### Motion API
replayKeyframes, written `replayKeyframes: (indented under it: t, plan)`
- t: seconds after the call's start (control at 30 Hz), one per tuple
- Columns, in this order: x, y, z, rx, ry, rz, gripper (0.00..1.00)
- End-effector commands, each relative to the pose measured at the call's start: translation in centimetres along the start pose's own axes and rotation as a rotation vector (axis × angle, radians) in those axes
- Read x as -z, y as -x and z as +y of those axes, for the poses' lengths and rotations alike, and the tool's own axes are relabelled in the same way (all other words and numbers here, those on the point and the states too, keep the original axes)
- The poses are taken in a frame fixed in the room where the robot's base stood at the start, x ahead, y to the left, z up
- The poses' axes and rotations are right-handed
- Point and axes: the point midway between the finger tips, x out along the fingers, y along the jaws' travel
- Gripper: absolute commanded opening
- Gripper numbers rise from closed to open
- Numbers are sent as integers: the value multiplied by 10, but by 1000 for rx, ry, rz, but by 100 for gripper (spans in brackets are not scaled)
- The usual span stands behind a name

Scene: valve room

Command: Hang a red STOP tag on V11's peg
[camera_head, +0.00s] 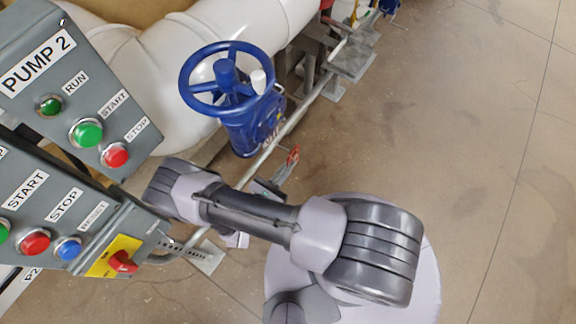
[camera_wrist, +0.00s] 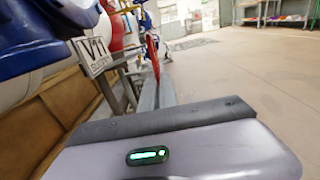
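A red STOP tag (camera_head: 292,157) shows in the head view just past the fingertips of my gripper (camera_head: 274,183). In the wrist view the tag (camera_wrist: 153,55) is seen nearly edge-on, its near end between the grey fingers of my gripper (camera_wrist: 156,88), which look shut on it. The V11 plate (camera_wrist: 95,56) is left of the tag in the wrist view, below a large blue valve body. In the head view the blue valve (camera_head: 230,90) with its handwheel stands above and left of the tag. I cannot make out the peg clearly. My forearm hides part of the gripper.
Grey control boxes with buttons (camera_head: 75,85) stand at left. A thick white pipe (camera_head: 150,70) runs behind the valve. A thin metal rail (camera_head: 305,105) runs along the pipe on floor brackets. Open concrete floor (camera_head: 480,130) lies to the right.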

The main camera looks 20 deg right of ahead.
Motion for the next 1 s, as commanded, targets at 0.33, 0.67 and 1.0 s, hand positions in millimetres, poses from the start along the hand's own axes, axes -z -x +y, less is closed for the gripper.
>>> replayKeyframes:
  t: [0.33, 0.67, 1.0]
  plan:
    - [1, 0, 0, 0, 0, 0, 0]
    - [1, 0, 3, 0, 0, 0, 0]
    - [1, 0, 16, 0, 0, 0, 0]
